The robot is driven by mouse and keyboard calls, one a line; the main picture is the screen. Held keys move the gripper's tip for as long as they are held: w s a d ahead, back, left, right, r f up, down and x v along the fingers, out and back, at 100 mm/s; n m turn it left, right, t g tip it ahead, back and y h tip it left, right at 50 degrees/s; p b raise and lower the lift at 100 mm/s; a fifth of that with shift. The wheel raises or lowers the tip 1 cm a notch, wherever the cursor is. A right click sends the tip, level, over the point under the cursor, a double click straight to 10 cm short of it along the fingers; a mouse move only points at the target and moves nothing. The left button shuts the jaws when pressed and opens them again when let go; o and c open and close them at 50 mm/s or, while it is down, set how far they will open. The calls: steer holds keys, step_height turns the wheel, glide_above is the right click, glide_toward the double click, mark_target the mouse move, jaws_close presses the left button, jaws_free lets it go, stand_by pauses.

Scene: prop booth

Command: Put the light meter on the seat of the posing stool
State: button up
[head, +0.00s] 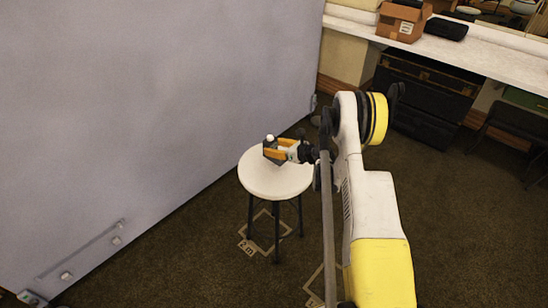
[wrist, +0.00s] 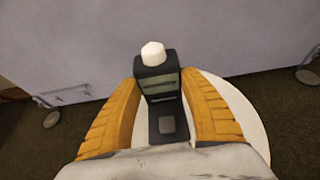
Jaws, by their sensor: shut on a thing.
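The light meter (wrist: 160,95) is a small black device with a white dome on top and a greenish-grey display band. My gripper (wrist: 160,88) is shut on it, with an orange finger along each side. In the head view the light meter (head: 269,143) shows small at the tip of my gripper (head: 276,150). The posing stool (head: 262,184) has a round white seat and dark legs. The gripper and light meter are over the seat; I cannot tell whether the meter touches it. In the wrist view the seat (wrist: 238,112) shows behind and below the gripper.
A large grey panel (head: 150,120) on casters stands left of and behind the stool. A white counter (head: 480,52) at the back right holds a cardboard box (head: 402,22) and a black case (head: 446,28). A floor marking (head: 247,247) lies by the stool legs.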

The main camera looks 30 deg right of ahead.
step_height(320, 180, down, 4)
steer(key=shift+f+b, duration=0.1)
steer(key=shift+b, duration=0.95)
steer(key=shift+r, duration=0.2)
steer(key=o, duration=1.4)
steer(key=shift+f, duration=0.15)
steer(key=shift+c, duration=0.2)
